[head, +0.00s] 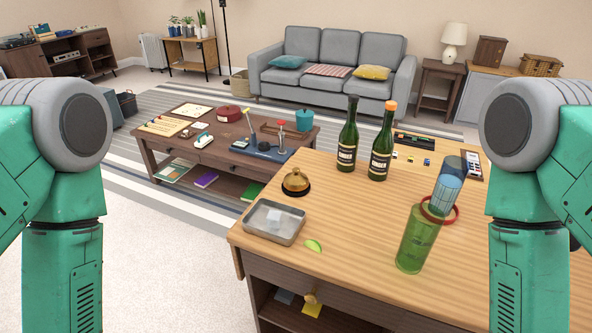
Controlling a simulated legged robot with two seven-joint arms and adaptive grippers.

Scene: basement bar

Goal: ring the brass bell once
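The brass bell (296,180) is a small golden dome on a dark round base. It stands upright on the wooden counter (375,222), near its left edge, behind the metal tray. My two arms show at the left and right edges of the head view, in green and grey. Their grippers are not in the picture, and nothing of mine is near the bell.
A metal tray (255,232) holding a clear block, a lime wedge (314,246), two green bottles (347,140) and a green glass (416,240) share the counter. A low table (160,143) stands beyond. The counter's front middle is clear.

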